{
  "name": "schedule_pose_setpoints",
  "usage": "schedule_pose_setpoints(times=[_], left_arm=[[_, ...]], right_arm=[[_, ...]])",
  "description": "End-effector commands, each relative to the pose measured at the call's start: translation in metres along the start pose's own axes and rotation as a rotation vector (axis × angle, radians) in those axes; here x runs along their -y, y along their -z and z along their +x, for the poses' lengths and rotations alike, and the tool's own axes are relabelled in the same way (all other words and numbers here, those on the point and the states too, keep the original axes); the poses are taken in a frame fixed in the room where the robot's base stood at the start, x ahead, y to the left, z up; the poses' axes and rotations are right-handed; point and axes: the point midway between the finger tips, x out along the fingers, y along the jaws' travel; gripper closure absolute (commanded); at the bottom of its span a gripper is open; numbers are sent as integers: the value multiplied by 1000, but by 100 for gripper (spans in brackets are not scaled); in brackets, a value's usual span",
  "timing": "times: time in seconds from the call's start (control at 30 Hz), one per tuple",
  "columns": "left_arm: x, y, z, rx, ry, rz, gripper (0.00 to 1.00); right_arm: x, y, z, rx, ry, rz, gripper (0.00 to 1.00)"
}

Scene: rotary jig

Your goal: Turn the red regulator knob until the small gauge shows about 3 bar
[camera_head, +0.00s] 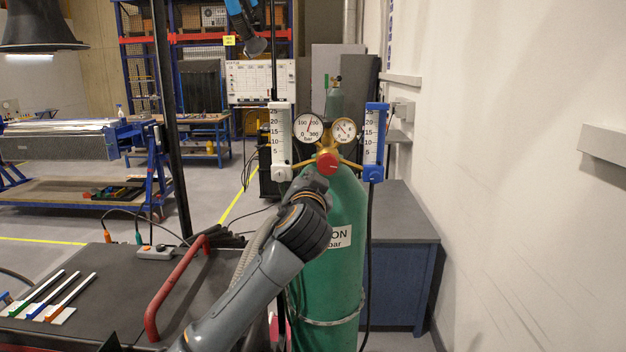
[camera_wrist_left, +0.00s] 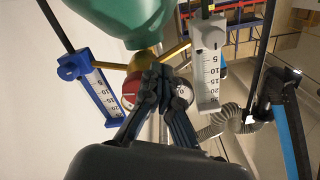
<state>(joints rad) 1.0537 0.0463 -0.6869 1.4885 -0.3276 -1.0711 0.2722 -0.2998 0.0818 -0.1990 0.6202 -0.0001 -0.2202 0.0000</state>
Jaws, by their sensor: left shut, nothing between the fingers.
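The red regulator knob (camera_head: 327,162) sits at the front of the brass regulator on top of a green gas cylinder (camera_head: 335,215). The small gauge (camera_head: 343,131) is above it to the right; its needle shows but I cannot read a value. The larger gauge (camera_head: 308,129) is above left. My left gripper (camera_head: 316,180) is just below and left of the knob, mostly hidden by its own wrist. In the left wrist view, its closed, empty fingers (camera_wrist_left: 157,76) overlap the edge of the knob (camera_wrist_left: 130,90); I cannot tell if they touch.
A white flowmeter (camera_head: 281,140) and a blue flowmeter (camera_head: 374,142) flank the regulator closely. A dark cart with a red handle (camera_head: 172,285) stands at lower left. A grey-topped blue cabinet (camera_head: 405,225) and the wall are on the right.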

Motion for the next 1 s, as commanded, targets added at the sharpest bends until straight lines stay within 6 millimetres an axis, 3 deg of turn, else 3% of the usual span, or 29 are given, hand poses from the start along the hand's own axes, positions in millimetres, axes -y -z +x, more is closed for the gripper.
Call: schedule_pose_setpoints(times=[0.5,0.83,0.93,1.0], left_arm=[[0,0,-55,0,-1,-1,100],[0,-1,-58,3,0,0,100],[-5,-14,-59,25,-13,-9,100],[-12,-38,-63,65,-36,-27,100]], right_arm=[[2,0,2,0,3,1,24],[3,0,2,0,3,0,24],[3,0,2,0,3,0,24],[3,0,2,0,3,0,24]])
